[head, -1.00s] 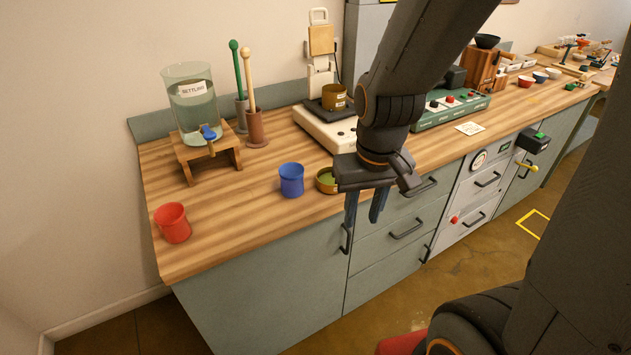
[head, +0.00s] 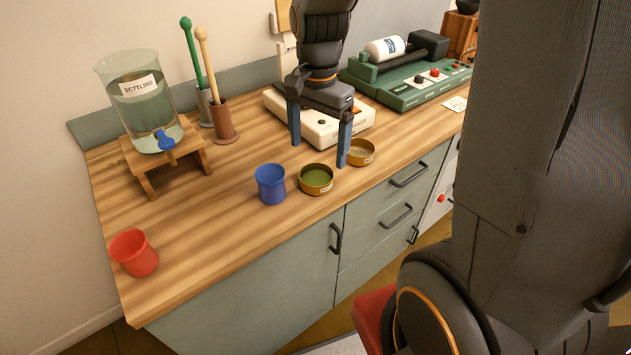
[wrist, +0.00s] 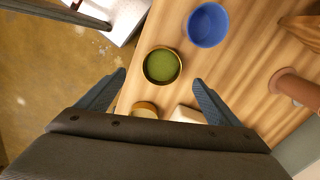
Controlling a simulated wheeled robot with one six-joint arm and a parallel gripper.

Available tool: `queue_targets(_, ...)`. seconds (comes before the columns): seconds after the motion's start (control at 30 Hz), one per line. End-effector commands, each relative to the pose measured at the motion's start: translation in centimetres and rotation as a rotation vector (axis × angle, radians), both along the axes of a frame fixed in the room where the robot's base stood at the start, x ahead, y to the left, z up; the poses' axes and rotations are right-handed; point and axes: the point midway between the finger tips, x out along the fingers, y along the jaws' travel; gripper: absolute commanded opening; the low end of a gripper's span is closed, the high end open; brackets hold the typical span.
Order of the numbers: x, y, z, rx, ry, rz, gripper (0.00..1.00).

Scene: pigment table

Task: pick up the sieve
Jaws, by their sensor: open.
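A round brass-rimmed pan with a green inside (head: 316,180) stands on the wooden counter near its front edge. It also shows in the wrist view (wrist: 162,66), between and just ahead of my fingertips. A second brass-rimmed pan, pale inside (head: 361,152), stands to its right, partly behind a finger; part of it shows in the wrist view (wrist: 144,109). I cannot tell for sure which one is the sieve. My gripper (head: 320,156) is open and empty, pointing down above the counter behind the green pan. It also shows open in the wrist view (wrist: 160,77).
A blue cup (head: 270,184) stands close to the left of the green pan. A red cup (head: 134,252) is at the left end. The settling jar (head: 138,100) is on a wooden stand. A white machine (head: 345,125) sits behind my gripper, a green machine (head: 405,85) farther right.

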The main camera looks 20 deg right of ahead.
Motion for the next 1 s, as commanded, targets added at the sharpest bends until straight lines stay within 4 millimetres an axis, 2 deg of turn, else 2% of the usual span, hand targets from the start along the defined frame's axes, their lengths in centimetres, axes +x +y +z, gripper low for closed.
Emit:
queue_targets(0.17, 0.7, 0.1, -0.4, 0.000, 0.014, -0.093, 0.87)
queue_targets(0.53, 0.6, 0.2, -3.6, 0.000, 0.015, -0.093, 0.87)
queue_targets(0.8, 0.5, 0.2, -6.8, 0.000, 0.014, -0.093, 0.87)
queue_targets(1.0, 0.5, 0.2, -7.7, 0.000, 0.010, -0.092, 0.87)
